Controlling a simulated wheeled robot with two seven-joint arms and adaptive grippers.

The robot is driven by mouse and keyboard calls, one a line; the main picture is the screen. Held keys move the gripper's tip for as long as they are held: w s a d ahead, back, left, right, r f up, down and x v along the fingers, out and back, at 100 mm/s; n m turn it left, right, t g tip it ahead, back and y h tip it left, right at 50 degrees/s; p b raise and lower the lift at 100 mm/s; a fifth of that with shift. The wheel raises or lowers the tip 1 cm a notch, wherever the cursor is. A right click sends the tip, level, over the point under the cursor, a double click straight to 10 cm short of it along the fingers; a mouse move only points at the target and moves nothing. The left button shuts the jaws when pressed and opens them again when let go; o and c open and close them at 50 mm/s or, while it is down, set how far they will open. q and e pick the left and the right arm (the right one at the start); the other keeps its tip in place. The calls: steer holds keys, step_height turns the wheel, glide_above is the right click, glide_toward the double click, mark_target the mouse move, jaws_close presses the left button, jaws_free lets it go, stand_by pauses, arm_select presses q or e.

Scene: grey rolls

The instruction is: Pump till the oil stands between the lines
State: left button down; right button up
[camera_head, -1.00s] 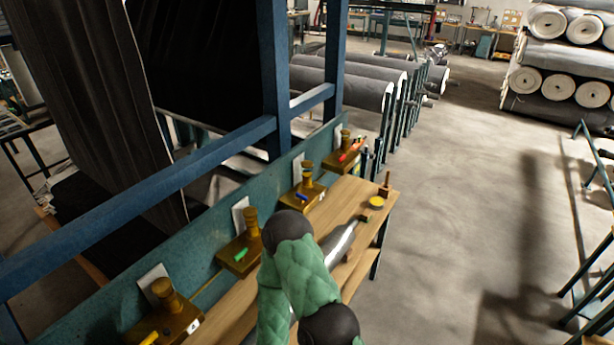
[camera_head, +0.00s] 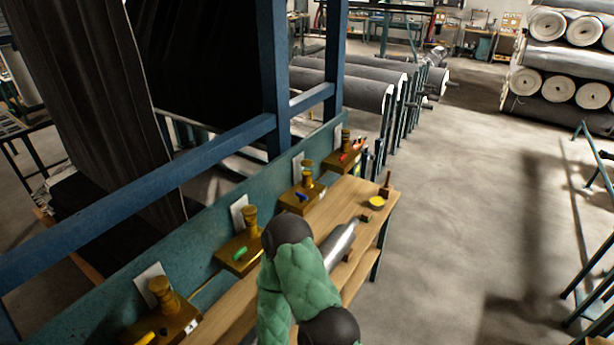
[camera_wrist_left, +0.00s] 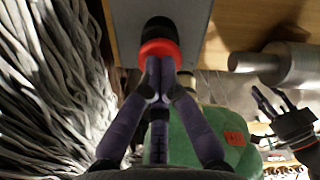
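Several brass pump blocks with round knobs stand along the teal beam in the head view: one at the front (camera_head: 165,318), one in the middle (camera_head: 240,250), others farther back (camera_head: 302,192). Pale plates (camera_head: 240,213) stand behind them; no oil level or lines can be made out. In the left wrist view my left gripper (camera_wrist_left: 158,68) has its fingertips together right at a red ring (camera_wrist_left: 160,48) with a black top, in front of a grey panel. Whether they touch it is unclear. My right gripper (camera_wrist_left: 268,92) shows there with fingers spread and empty. My green-sleeved arm hides both grippers in the head view.
A wooden bench (camera_head: 350,197) runs along the beam, with a grey metal cylinder (camera_head: 338,243) and a yellow-topped dish (camera_head: 376,202) on it. A blue frame (camera_head: 200,158) crosses above. Grey fabric hangs at left (camera_wrist_left: 55,90).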

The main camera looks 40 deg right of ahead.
arm_select(q)
steer(key=shift+f+b, duration=0.55)
steer(key=shift+f, duration=0.45)
steer(key=shift+r, duration=0.2)
step_height(320, 180, up, 8)
steer(key=p, duration=0.8)
steer(key=shift+r, duration=0.2)
